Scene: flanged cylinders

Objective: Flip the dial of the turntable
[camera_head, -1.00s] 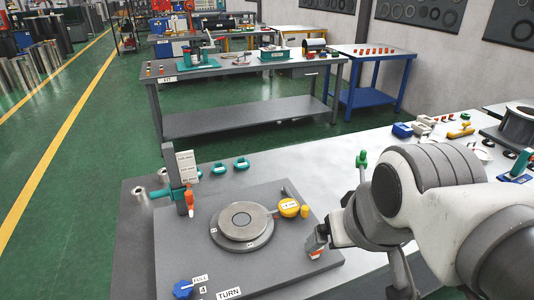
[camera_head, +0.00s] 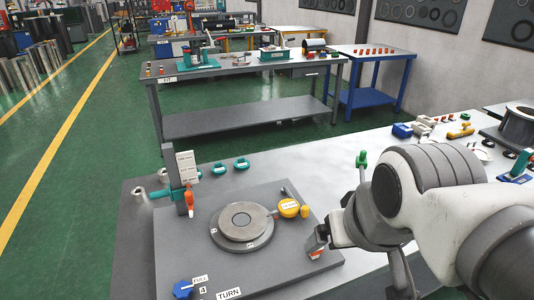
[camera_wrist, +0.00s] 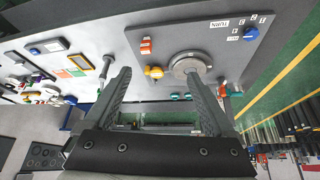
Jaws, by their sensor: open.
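In the head view my wrist is right of the plate.
A teal and grey post (camera_head: 182,185) with an orange tip stands at the plate's back left. A red-orange and grey block (camera_head: 317,243) sits at the plate's right edge, close to my wrist. Two teal parts (camera_head: 230,166) lie behind.

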